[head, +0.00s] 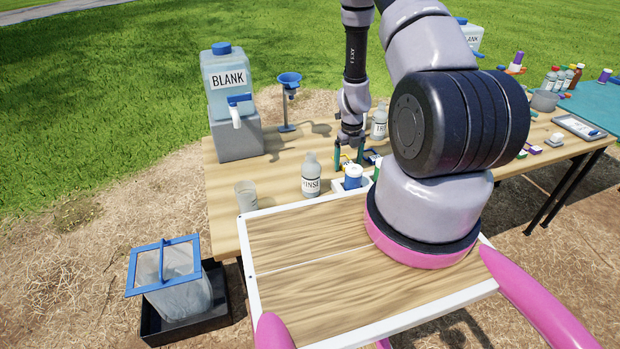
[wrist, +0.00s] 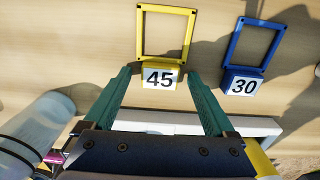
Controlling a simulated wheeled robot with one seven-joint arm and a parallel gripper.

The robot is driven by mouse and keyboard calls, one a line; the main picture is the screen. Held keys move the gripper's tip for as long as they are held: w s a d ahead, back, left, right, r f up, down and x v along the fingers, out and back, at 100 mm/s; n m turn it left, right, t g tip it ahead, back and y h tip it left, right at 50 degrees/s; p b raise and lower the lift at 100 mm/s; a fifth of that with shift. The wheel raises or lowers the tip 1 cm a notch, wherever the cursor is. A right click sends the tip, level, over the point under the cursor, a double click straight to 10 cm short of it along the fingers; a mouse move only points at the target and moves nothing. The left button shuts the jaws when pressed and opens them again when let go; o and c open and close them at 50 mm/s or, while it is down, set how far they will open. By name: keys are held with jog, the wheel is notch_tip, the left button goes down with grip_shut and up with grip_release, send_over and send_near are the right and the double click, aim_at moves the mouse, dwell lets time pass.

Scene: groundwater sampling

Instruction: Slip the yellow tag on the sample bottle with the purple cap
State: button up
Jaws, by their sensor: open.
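The yellow tag (wrist: 147,35) lies on the wooden table, a square open frame with a white block marked 45 at its near end. My gripper (wrist: 160,82) is open, with its green fingertips on either side of the 45 block; nothing is held. Whether the fingers touch it I cannot tell.
A blue tag (wrist: 242,80) marked 30 lies right of the yellow one. A rinse bottle (head: 311,178), a beaker (head: 246,196) and a blue funnel stand (head: 288,105) are nearby. The BLANK container (head: 227,84) stands at the back left.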

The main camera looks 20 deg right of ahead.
jog(key=shift+c, duration=0.3)
jog(key=c, duration=1)
jog(key=shift+r, duration=3.05)
